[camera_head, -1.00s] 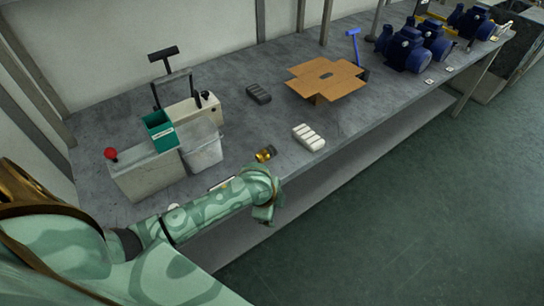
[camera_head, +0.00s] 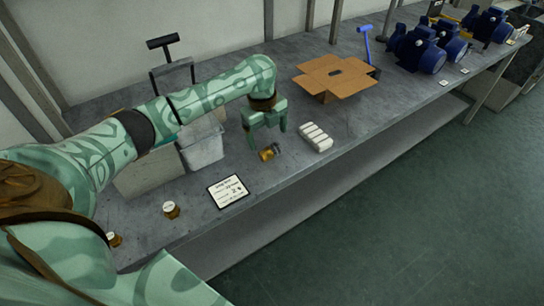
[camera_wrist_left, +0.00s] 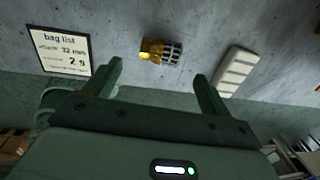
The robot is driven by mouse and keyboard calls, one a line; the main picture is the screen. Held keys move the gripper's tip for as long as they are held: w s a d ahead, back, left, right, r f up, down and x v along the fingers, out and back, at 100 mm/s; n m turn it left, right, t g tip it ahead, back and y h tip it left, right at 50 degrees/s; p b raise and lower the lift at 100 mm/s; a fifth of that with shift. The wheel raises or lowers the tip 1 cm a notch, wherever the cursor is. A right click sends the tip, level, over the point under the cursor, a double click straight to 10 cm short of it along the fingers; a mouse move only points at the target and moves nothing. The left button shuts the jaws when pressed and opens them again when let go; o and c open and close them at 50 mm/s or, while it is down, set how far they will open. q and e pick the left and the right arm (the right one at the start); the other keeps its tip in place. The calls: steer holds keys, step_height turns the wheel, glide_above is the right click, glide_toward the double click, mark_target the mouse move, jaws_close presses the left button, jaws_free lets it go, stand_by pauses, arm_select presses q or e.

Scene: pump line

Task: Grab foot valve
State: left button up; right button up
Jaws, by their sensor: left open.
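The foot valve (camera_head: 269,152), a small brass fitting with a dark strainer cage, lies on its side on the grey bench near the front edge. It also shows in the left wrist view (camera_wrist_left: 161,52), brass end to the left and cage to the right. My left gripper (camera_head: 268,140) is open and empty, pointing down just behind and above the valve in the head view. In the wrist view the valve lies beyond the fingertips, between their lines and apart from them. My right gripper is not in view.
A white ribbed block (camera_head: 315,137) lies just right of the valve. A bag list card (camera_head: 228,191) and a small brass piece (camera_head: 171,210) lie to the left. An open cardboard box (camera_head: 335,78) and blue pumps (camera_head: 420,50) stand farther right.

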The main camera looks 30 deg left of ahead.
mark_target(269, 148)
arm_select(q)
steer(key=f+b, duration=0.1)
steer(key=f, duration=0.1)
steer(key=f+b, duration=0.1)
steer(key=f, duration=0.2)
steer(key=f+b, duration=0.2)
steer(key=shift+w+f, duration=0.2)
steer(key=shift+w, duration=0.2)
steer(key=shift+r, duration=0.15)
steer(key=shift+c, duration=0.6)
steer(key=c, duration=1)
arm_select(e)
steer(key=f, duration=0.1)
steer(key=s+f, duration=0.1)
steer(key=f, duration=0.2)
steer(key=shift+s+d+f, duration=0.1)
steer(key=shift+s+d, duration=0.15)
